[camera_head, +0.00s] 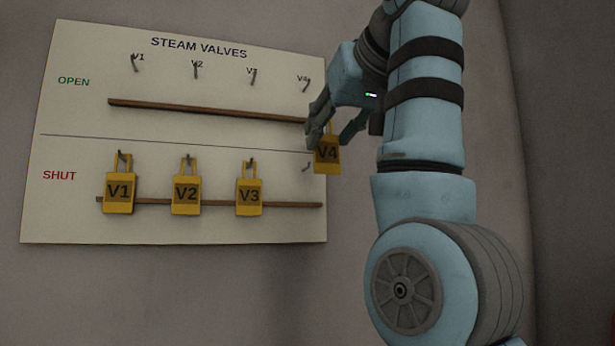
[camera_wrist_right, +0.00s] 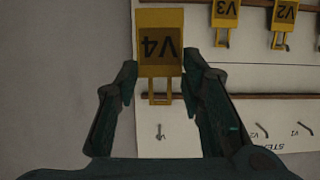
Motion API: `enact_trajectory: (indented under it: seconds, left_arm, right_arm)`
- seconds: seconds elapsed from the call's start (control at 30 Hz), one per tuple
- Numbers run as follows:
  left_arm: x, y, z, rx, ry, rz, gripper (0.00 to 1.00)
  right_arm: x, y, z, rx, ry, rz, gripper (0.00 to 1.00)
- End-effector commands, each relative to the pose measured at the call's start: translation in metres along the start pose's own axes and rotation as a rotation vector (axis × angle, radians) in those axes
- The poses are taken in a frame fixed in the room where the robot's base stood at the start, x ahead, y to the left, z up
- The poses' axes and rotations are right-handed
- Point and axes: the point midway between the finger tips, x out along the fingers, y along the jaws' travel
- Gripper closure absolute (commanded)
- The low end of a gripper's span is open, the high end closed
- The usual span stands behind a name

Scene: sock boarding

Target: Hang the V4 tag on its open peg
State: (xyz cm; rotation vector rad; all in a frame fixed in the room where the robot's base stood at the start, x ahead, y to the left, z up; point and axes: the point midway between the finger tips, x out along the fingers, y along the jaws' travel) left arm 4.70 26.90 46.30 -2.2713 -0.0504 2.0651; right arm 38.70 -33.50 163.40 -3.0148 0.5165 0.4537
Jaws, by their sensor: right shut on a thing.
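The yellow V4 tag (camera_head: 327,158) is held upright by my right gripper (camera_head: 331,131), in front of the board's right edge. In the right wrist view the V4 tag (camera_wrist_right: 160,45) appears upside down, between the fingers of my right gripper (camera_wrist_right: 158,85). The V4 open peg (camera_head: 306,85) is bare, above and left of the tag in the head view. That peg also shows in the right wrist view (camera_wrist_right: 160,132), beyond the tag's loop and apart from it. My left gripper is not in view.
The white valve board (camera_head: 80,120) has an upper ledge (camera_head: 200,109) and a lower ledge (camera_head: 290,206). Tags V1 (camera_head: 119,192), V2 (camera_head: 186,194) and V3 (camera_head: 249,195) hang in the SHUT row. The V4 shut peg (camera_head: 306,168) is bare. The other open pegs are bare.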

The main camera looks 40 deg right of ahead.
Motion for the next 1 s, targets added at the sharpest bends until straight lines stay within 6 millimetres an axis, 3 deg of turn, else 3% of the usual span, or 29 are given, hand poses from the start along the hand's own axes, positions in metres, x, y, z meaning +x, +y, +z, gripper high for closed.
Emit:
enact_trajectory:
  seconds: [0.03,0.13,0.5,0.7,0.73,0.83,1.0]
  left_arm:
    - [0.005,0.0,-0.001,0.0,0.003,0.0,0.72]
    - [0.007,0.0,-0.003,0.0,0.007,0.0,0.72]
    - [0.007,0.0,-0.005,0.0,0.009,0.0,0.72]
    - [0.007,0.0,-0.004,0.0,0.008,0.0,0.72]
    - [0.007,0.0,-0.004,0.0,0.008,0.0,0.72]
    - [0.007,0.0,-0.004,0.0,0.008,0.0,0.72]
    - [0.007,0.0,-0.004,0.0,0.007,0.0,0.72]
  right_arm:
    - [0.019,0.0,0.007,0.0,-0.005,0.0,0.75]
    - [0.048,0.0,0.011,-0.001,-0.004,0.0,0.75]
    - [0.11,-0.001,0.023,-0.001,0.0,-0.003,0.75]
    - [0.114,-0.002,0.024,-0.001,0.0,-0.004,0.8]
    - [0.114,-0.002,0.024,-0.001,0.0,-0.004,0.59]
    - [0.113,-0.002,0.024,-0.001,0.0,-0.004,0.44]
    - [0.113,-0.002,0.024,-0.001,0.0,-0.003,0.44]
